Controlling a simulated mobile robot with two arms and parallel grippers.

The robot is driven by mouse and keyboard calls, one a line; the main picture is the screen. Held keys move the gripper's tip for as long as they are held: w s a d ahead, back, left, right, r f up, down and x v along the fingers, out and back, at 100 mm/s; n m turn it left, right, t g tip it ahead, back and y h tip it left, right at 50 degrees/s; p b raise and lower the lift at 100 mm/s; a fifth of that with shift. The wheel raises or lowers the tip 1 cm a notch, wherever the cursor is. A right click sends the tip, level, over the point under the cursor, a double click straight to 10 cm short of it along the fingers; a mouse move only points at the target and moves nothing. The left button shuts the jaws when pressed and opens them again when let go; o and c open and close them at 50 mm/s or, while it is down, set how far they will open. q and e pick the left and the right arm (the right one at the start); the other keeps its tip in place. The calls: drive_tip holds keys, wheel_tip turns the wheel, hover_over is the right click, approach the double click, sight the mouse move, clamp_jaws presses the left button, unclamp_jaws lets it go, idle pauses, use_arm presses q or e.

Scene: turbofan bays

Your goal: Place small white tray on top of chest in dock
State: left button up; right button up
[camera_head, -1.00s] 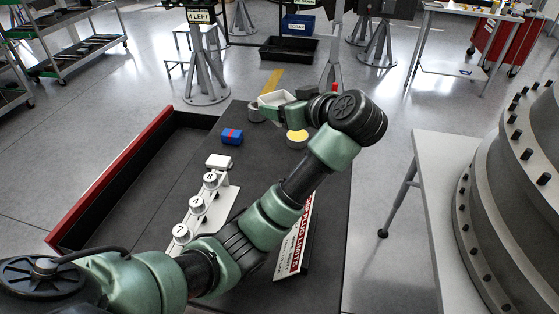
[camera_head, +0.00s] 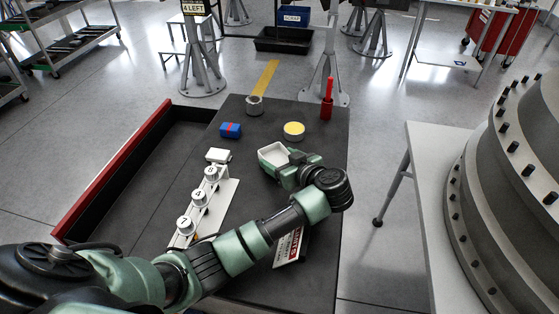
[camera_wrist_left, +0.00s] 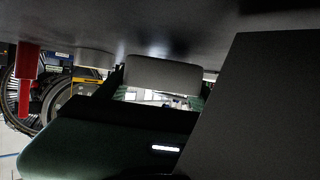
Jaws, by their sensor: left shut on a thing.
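The small white tray (camera_head: 275,152) is a shallow, open, empty box over the dark top of the chest (camera_head: 255,205), right of the middle. My left gripper (camera_head: 277,162) is shut on the tray at its near right side. In the left wrist view the tray (camera_wrist_left: 163,73) shows as a pale block between the dark fingers, close to the dark surface. I cannot tell whether it touches the chest top. My right gripper is not in view.
Near the tray stand a yellow-topped round tin (camera_head: 293,130), a red upright tool (camera_head: 327,98), a grey nut-like ring (camera_head: 254,104) and a blue-red block (camera_head: 230,130). A white rack with numbered knobs (camera_head: 207,200) lies left. A sign (camera_head: 288,247) lies partly under my arm.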

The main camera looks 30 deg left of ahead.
use_arm(q)
drive_tip(key=shift+f, duration=0.6)
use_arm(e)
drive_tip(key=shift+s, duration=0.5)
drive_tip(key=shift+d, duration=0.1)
use_arm(q)
drive_tip(key=o, duration=1.5)
drive_tip(key=shift+f, duration=0.15)
drive_tip(key=shift+c, duration=0.2)
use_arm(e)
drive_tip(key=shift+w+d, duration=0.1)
use_arm(q)
drive_tip(key=shift+s+d+r+p, duration=0.1)
drive_tip(key=shift+d+r+p, duration=0.1)
drive_tip(key=shift+r+p, duration=0.15)
drive_tip(key=p+v, duration=0.7)
drive_tip(key=v, duration=0.3)
drive_tip(key=shift+s+d, duration=0.1)
drive_tip(key=shift+d, duration=0.05)
drive_tip(key=shift+s+d+r, duration=0.15)
drive_tip(key=shift+s+d, duration=0.15)
drive_tip(key=shift+d, duration=0.15)
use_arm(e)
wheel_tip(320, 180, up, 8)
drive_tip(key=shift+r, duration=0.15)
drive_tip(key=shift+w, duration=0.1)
